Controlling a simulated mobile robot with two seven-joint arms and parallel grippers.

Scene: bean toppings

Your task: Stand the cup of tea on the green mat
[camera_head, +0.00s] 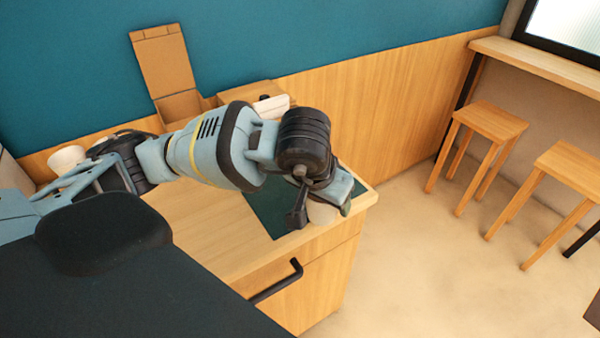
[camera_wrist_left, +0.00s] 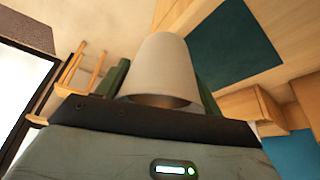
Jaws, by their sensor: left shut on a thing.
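My left gripper (camera_head: 321,209) is shut on a pale cup (camera_head: 322,214), near the front right corner of the counter. Most of the cup is hidden by the gripper in the head view. In the left wrist view the cup (camera_wrist_left: 160,68) fills the middle, with brown showing just inside its rim. The dark green mat (camera_head: 268,211) lies flat on the counter, partly hidden under my arm. In the left wrist view the mat (camera_wrist_left: 233,45) shows beside the cup. I cannot tell whether the cup touches anything below. My right gripper is not in view.
The wooden counter (camera_head: 190,222) has a drawer with a black handle (camera_head: 276,283). An open brown box (camera_head: 165,65) stands at the back by the wall. A white cup-like thing (camera_head: 67,158) is at the back left. Wooden stools (camera_head: 490,120) stand right, across open floor.

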